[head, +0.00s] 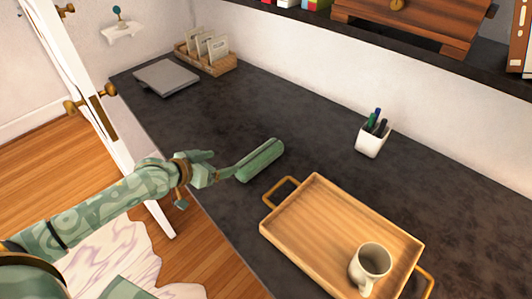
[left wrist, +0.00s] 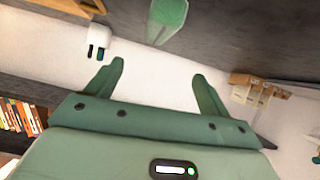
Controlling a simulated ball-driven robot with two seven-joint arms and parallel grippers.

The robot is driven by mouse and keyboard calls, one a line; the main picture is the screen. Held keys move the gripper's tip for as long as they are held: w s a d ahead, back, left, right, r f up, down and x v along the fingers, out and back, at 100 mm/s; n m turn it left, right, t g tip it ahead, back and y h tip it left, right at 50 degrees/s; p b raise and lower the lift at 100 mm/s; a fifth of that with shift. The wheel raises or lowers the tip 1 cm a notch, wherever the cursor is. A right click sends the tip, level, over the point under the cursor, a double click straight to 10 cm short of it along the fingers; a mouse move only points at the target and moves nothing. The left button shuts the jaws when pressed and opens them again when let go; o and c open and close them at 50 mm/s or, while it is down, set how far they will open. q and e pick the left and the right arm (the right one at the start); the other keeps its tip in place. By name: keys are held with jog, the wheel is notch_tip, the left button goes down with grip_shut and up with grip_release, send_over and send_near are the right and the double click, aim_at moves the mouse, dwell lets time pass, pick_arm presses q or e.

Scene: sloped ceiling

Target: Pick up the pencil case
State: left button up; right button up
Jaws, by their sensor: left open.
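The pencil case (head: 261,160) is a green, rounded, elongated case lying on the dark desk, left of the wooden tray. My left gripper (head: 222,164) comes in from the left over the desk and is close to the near left end of the case. In the left wrist view the gripper (left wrist: 158,70) has its two fingers spread apart with nothing between them. The pencil case (left wrist: 167,18) shows there ahead of the fingertips, at the top centre, partly cut off by the frame edge. My right gripper is in neither view.
A wooden tray (head: 318,217) with brass handles holds a mug (head: 370,264). A white pen cup (head: 373,140) stands near the wall. A grey laptop-like slab (head: 166,77) and a file holder (head: 207,61) sit at the far left. The desk (head: 290,120) between is clear.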

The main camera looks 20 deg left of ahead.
pick_arm(q)
jog(key=m+b, duration=0.1)
jog(key=b, duration=0.3)
send_near(256, 156)
jog(key=x, duration=0.3)
jog(key=shift+w+f, duration=0.2)
jog(key=shift+w, duration=0.2)
jog(key=shift+w+d+f+b, duration=0.2)
jog(key=shift+w+f+b, duration=0.15)
jog(key=shift+w, duration=0.2)
jog(key=b+x, duration=0.2)
jog(key=x, duration=0.2)
jog(key=shift+s+d, duration=0.1)
jog(key=shift+d, duration=0.15)
jog(key=shift+r, duration=0.1)
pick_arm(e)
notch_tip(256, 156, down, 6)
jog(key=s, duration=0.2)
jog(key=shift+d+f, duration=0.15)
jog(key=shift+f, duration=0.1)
pick_arm(q)
jog(key=c, duration=1.2)
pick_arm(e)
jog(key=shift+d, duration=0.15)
